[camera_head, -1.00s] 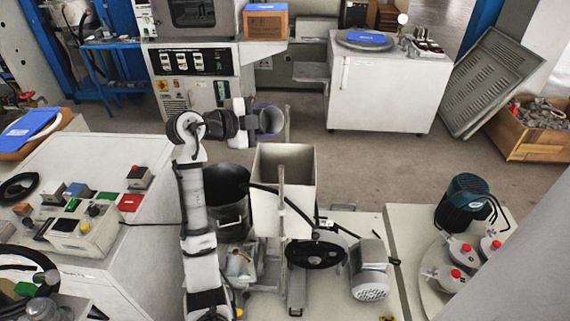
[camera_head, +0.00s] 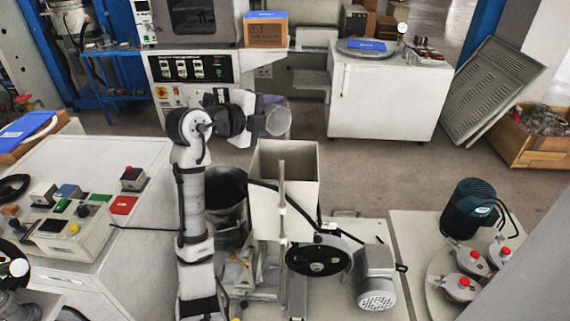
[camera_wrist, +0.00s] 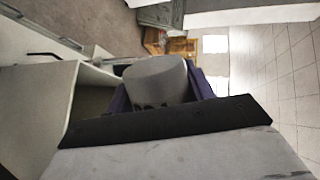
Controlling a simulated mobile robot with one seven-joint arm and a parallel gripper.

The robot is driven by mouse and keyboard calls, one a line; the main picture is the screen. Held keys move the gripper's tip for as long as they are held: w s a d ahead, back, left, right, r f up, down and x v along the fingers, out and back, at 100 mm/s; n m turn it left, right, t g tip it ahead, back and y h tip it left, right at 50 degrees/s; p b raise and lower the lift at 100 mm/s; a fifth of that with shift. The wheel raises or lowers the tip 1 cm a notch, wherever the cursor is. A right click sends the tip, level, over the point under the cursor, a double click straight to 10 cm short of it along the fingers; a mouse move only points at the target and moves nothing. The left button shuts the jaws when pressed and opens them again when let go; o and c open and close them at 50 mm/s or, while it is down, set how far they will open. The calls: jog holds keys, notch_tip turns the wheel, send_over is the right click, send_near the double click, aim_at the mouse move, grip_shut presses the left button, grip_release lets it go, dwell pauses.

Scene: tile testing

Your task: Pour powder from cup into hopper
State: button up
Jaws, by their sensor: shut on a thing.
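The cup (camera_head: 278,122) is a grey, round vessel held in the air just above and behind the hopper's rim in the head view. My gripper (camera_head: 266,117) is shut on it; the purple fingers show on either side of the cup (camera_wrist: 155,82) in the wrist view. The cup looks tilted, and its contents cannot be seen. The hopper (camera_head: 284,205) is a pale, open-topped square box in the middle of the head view. Its open top and walls (camera_wrist: 45,105) show to the left of the cup in the wrist view. No powder is visible in it.
A dark bucket (camera_head: 226,190) stands left of the hopper. A thin upright post (camera_head: 282,185) is in front of the hopper, with a black wheel (camera_head: 318,258) and motor (camera_head: 376,285) below right. A control box (camera_head: 70,232) sits on the left bench. The floor behind is clear.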

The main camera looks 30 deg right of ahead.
jog(key=shift+s+f+m+t+b, duration=0.4)
jog(key=shift+f+m+b, duration=0.45)
jog(key=shift+b, duration=2.15)
jog(key=shift+s+r+m+t+b, duration=0.3)
jog(key=shift+r+m+b, duration=0.25)
jog(key=shift+m+b, duration=0.5)
dwell(0.6)
jog(key=shift+f+b, duration=0.1)
jog(key=shift+b, duration=0.5)
dwell(0.4)
jog(key=shift+w+r+n+p, duration=0.1)
jog(key=shift+r+n+p, duration=0.2)
jog(key=shift+r+p, duration=0.55)
jog(key=p, duration=0.1)
jog(key=f+n+p, duration=0.1)
jog(key=p, duration=0.1)
jog(key=shift+w, duration=0.25)
jog(key=shift+w+r+n+g+p, duration=0.1)
jog(key=shift+r+n+g+p, duration=0.3)
jog(key=shift+p, duration=0.5)
jog(key=shift+f, duration=0.55)
jog(key=shift+w+n+p, duration=0.1)
jog(key=shift+n+p, duration=0.2)
